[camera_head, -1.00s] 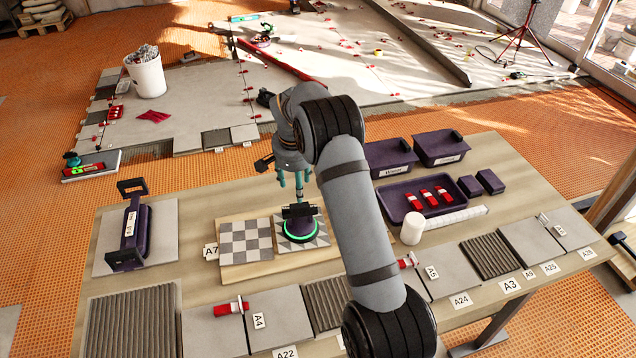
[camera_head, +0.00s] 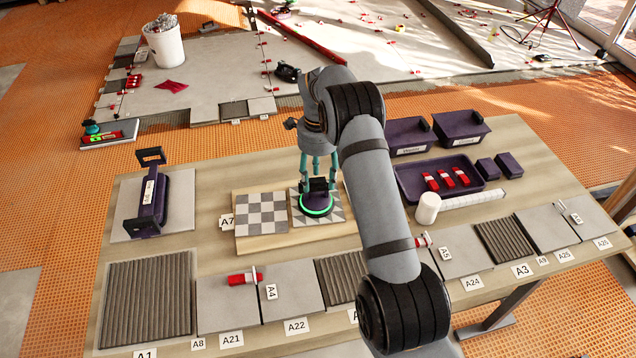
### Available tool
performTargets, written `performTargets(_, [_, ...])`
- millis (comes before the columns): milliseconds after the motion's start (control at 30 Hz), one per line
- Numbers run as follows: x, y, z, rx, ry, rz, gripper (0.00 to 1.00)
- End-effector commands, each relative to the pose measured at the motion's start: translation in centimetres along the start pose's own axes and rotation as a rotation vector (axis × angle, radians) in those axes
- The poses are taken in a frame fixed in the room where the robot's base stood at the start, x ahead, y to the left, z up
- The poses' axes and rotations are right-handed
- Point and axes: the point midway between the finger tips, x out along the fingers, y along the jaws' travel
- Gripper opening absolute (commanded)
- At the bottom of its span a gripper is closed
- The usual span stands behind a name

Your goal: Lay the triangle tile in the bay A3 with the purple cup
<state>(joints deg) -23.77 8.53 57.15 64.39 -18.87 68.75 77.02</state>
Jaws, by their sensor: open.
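The triangle tile (camera_head: 339,209), patterned with grey and white triangles, lies on a wooden board beside a grey-and-white checkered tile (camera_head: 261,214). The purple cup (camera_head: 317,203), dark with a glowing green ring and an upright handle, stands on the triangle tile and hides part of it. My gripper (camera_head: 318,175) is open with its teal fingers pointing down just above or beside the cup's handle. I cannot tell whether they touch it. Bay A3 (camera_head: 503,240) is a ribbed grey bed behind the A3 label (camera_head: 521,270), at the front right of the table.
Plain grey tiles flank bay A3. Another purple two-handled cup (camera_head: 152,195) stands on a grey tile at left. My arm hides part of the front row.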

Motion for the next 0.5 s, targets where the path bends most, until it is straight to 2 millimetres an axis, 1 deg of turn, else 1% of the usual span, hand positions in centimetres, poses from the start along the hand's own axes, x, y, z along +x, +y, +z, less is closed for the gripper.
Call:
performTargets(100, [1.7, 0.1, 0.0, 0.0, 0.001, 0.002, 0.49])
performTargets(200, [2.7, 0.0, 0.0, 0.0, 0.0, 0.001, 0.49])
performTargets(333, [3.4, 0.0, 0.0, -0.001, 0.0, -0.001, 0.49])
performTargets(500, [3.6, 0.0, 0.0, -0.001, 0.0, -0.001, 0.49])
